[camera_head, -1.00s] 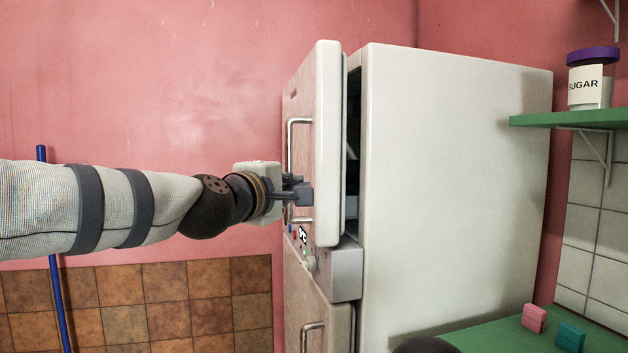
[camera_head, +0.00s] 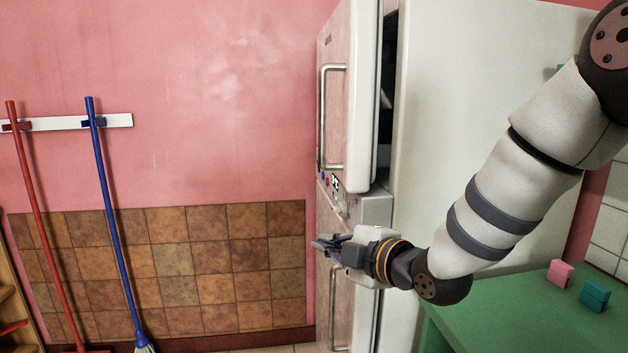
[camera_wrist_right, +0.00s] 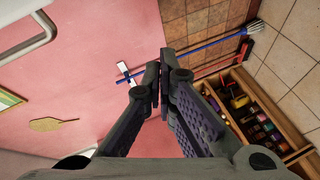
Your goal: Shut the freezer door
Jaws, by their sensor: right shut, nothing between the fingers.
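The freezer's pale upper door (camera_head: 352,90) stands ajar in the head view. A dark gap shows between it and the white cabinet body (camera_head: 450,120). Its long metal handle (camera_head: 322,120) faces left. My right gripper (camera_head: 318,246) is shut and empty, below the upper door and in front of the lower part of the appliance, pointing left. I cannot tell whether it touches anything. In the right wrist view the fingers (camera_wrist_right: 163,84) are together, and a pale door panel with a handle (camera_wrist_right: 30,38) shows at the upper left. My left gripper is out of view.
A green counter (camera_head: 510,310) at right carries a pink block (camera_head: 560,272) and a teal block (camera_head: 595,295). A red-handled tool (camera_head: 45,230) and a blue broom (camera_head: 112,220) hang on the left wall. Space left of the appliance is clear.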

